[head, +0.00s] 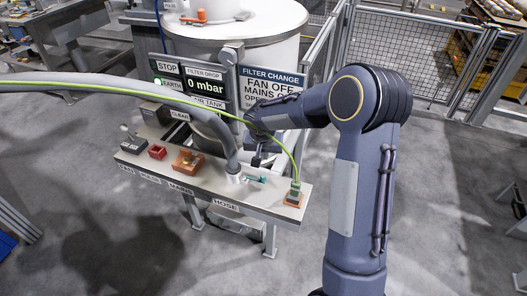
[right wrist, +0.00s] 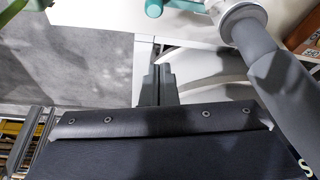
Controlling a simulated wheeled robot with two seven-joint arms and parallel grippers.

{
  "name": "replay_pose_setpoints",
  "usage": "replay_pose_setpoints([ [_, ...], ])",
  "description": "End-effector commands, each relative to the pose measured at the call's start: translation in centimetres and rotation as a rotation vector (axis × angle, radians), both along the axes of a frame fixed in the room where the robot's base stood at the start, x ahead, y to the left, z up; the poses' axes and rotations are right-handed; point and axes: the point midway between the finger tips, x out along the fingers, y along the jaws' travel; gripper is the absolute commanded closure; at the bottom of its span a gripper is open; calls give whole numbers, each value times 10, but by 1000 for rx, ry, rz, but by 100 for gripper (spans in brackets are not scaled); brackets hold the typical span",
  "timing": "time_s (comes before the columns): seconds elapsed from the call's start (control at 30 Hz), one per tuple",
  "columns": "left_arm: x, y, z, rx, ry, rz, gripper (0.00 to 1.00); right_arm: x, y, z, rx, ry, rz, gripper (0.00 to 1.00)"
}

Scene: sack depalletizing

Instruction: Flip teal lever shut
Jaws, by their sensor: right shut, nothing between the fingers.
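The small teal lever (head: 257,179) is on the bench shelf, just right of the grey hose's end fitting. In the right wrist view the teal lever (right wrist: 154,8) shows at the top edge, partly cut off, with a teal bar running right from it toward the hose collar (right wrist: 243,22). My right gripper (head: 260,160) is just behind and above the lever in the head view. Its fingers (right wrist: 157,75) are shut and empty, apart from the lever in the right wrist view. My left gripper is not in view.
The thick grey hose (head: 222,135) rises close to my right gripper. A green cable ends at a plug (head: 295,190) on the shelf's right end. Black, red and orange devices (head: 187,160) sit on the left part. Sign panels (head: 270,88) and a white tank (head: 240,40) stand behind.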

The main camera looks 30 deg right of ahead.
Motion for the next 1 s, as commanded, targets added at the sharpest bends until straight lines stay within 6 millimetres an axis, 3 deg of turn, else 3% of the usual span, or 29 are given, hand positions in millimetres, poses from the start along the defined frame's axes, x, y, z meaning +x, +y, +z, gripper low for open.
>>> replay_pose_setpoints([
  [0.1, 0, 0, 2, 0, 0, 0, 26, 7, -5, -27, 1, 6, -1, 100],
  [0.27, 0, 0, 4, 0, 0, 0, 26, 13, -9, -54, 1, 2, 2, 100],
  [0.53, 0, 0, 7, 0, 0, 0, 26, -15, 11, -51, 0, 0, 3, 100],
  [1.0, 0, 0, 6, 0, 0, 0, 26, -18, 13, -51, 0, -1, -1, 100],
])
